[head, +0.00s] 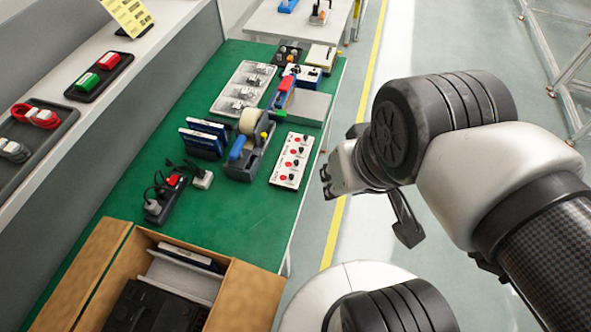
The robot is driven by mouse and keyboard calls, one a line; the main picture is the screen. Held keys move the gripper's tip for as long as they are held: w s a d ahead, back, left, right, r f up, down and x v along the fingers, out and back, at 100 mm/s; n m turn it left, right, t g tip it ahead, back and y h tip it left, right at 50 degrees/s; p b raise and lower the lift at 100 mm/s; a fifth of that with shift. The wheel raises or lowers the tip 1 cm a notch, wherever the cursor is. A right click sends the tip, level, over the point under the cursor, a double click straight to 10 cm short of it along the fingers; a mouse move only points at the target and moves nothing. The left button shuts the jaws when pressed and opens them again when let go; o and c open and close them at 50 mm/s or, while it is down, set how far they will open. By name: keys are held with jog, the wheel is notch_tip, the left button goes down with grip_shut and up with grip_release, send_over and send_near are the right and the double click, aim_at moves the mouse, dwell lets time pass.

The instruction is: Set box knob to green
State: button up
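A white panel (292,161) with several red and dark round controls lies on the green mat near its right edge. A small white and blue box (302,74) with a dark part on top sits further back. I cannot tell which of them carries the task's knob, and no green setting mark is readable at this size. My gripper (343,170) is off the table's right edge, to the right of the white panel and apart from it. My wrist hides part of it, so its opening is unclear. I see nothing held in it.
A tape dispenser (250,157), blue boxes (203,137) and a power strip (165,199) stand left of the panel. A cardboard box (247,298) is at the front. A shelf with dark trays (98,78) runs along the left.

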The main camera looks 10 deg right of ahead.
jog(key=w+m, duration=0.1)
jog(key=w, duration=0.2)
jog(key=w+f+m+g, duration=0.1)
jog(key=w+m, duration=0.1)
jog(key=w, duration=0.1)
jog(key=w+f+m, duration=0.1)
jog(key=w+m, duration=0.1)
jog(key=w, duration=0.2)
jog(key=shift+d+g+y+b, duration=0.35)
jog(key=shift+g+y, duration=0.05)
grip_shut()
jog(key=w+d+f+m+g+y, duration=0.1)
jog(key=w+f+m, duration=0.3)
jog(key=f, duration=0.5)
jog(key=w+d+f+m+b, duration=0.1)
jog(key=w+d+f+m, duration=0.3)
jog(key=w+f, duration=0.4)
jog(key=w+d+f+m+g+y, duration=0.1)
jog(key=w+d+f+m, duration=0.2)
jog(key=f, duration=0.7)
jog(key=w+m, duration=0.2)
jog(key=w, duration=0.1)
jog(key=shift+w+f+g+y+b, duration=0.15)
jog(key=shift+f+g+y+b, duration=0.15)
jog(key=shift+f+b, duration=0.05)
jog(key=shift+d, duration=0.1)
